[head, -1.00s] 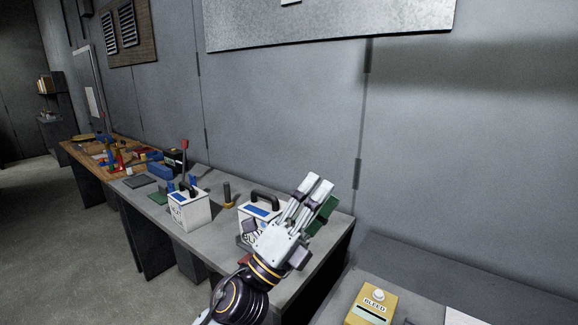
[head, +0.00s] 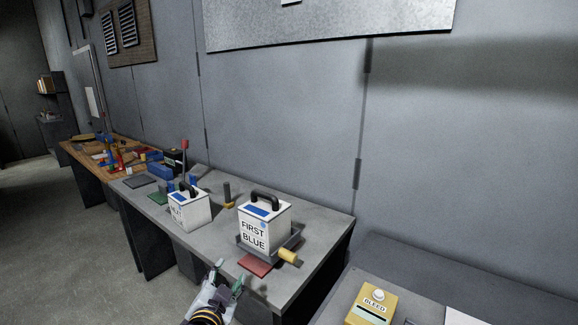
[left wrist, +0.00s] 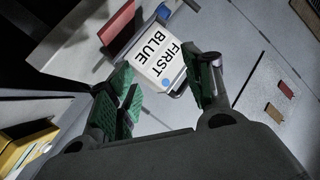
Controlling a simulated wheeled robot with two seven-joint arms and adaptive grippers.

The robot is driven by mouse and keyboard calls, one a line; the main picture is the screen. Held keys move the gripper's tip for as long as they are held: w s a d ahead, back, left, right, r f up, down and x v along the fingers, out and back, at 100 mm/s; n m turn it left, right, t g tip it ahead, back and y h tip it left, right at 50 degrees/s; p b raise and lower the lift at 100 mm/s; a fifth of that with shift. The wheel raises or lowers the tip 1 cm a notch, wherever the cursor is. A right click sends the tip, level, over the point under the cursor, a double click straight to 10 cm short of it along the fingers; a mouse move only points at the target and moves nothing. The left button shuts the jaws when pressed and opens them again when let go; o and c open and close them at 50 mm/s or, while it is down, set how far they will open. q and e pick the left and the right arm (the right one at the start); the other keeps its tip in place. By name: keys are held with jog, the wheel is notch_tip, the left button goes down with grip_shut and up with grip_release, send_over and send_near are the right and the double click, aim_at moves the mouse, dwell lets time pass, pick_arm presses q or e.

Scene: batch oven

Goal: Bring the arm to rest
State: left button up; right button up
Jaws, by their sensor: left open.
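My left gripper (head: 228,281) is low in the head view, in front of the near edge of the grey bench. Its green-padded fingers (left wrist: 162,90) are spread apart in the left wrist view with nothing between them. The white box labelled FIRST BLUE (head: 265,227), with a black handle, sits in a grey tray (head: 297,237) on the bench, beyond and apart from the gripper. The same box shows past the fingers in the left wrist view (left wrist: 158,62). My right gripper is in neither view.
A red pad (head: 255,266) and a yellow cylinder (head: 288,256) are by the tray. A second white box (head: 188,211) stands further left. A yellow BLEED box (head: 371,305) is at the lower right. Open floor (head: 60,240) lies left of the bench.

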pick_arm(q)
jog(key=s+a+f+n+g, duration=0.3)
jog(key=s+f+g, duration=0.3)
jog(key=s+f, duration=0.45)
jog(key=s+a+f+n+g, duration=0.25)
jog(key=s+f+g, duration=0.35)
jog(key=s+f, duration=0.45)
jog(key=s+a+f+g, duration=0.1)
jog(key=s+f, duration=0.1)
jog(key=f, duration=1.5)
jog(key=s+a+f, duration=0.1)
jog(key=s+f, duration=0.1)
jog(key=f, duration=1.5)
jog(key=s+a+f, duration=0.2)
jog(key=s+f, duration=0.7)
jog(key=s, duration=0.1)
jog(key=s+a+f+g, duration=0.1)
jog(key=s+a+f, duration=0.1)
jog(key=s+f, duration=0.7)
jog(key=shift+s+a+f+m, duration=0.2)
jog(key=shift+s+f+m, duration=0.15)
jog(key=shift+s, duration=0.7)
